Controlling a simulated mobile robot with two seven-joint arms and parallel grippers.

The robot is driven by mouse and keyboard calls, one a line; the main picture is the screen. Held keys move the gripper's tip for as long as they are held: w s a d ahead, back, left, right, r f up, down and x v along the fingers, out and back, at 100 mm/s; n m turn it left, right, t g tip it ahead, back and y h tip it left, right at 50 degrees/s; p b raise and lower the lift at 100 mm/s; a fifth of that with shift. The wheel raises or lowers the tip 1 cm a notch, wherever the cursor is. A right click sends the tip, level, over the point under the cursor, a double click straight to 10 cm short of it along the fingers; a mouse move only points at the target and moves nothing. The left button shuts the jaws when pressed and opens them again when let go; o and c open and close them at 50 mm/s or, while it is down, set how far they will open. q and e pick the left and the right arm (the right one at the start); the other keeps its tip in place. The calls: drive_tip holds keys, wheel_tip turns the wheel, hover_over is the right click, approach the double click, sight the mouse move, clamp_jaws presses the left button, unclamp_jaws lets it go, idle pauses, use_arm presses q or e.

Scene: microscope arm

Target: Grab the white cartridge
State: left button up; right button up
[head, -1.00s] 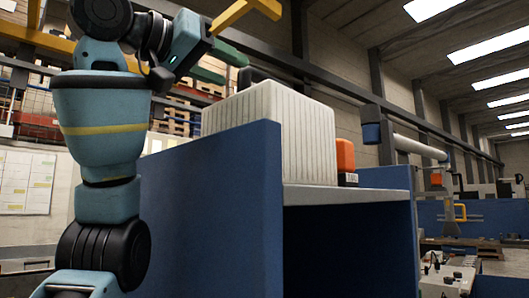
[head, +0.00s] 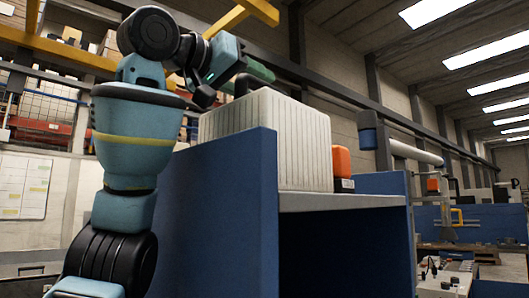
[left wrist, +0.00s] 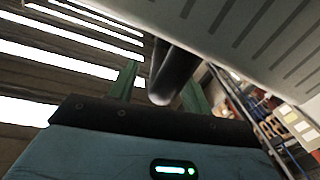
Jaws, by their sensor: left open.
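The white cartridge (head: 265,138) is a large ribbed box with a dark curved handle (head: 243,82) on top. It stands upright on a grey shelf top behind a blue panel. My left gripper (head: 258,70) has green fingers and is by the handle, above the cartridge's top. In the left wrist view, its fingers (left wrist: 160,76) are open, with the dark handle (left wrist: 172,72) showing between them. The cartridge's ribbed side (left wrist: 235,30) fills the upper right there. I cannot tell whether the fingers touch the handle. My right gripper is not in view.
The blue panel (head: 215,215) stands in front of the cartridge, beside the grey shelf (head: 345,202). An orange-and-black object (head: 342,165) sits right of the cartridge. A yellow beam (head: 228,20) runs overhead, behind my arm. A light-coloured arm-like machine (head: 412,152) stands farther right.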

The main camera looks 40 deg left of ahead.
use_arm(q)
drive_tip(key=shift+w, duration=0.85)
drive_tip(key=shift+s, duration=0.1)
clamp_jaws()
idle(0.6)
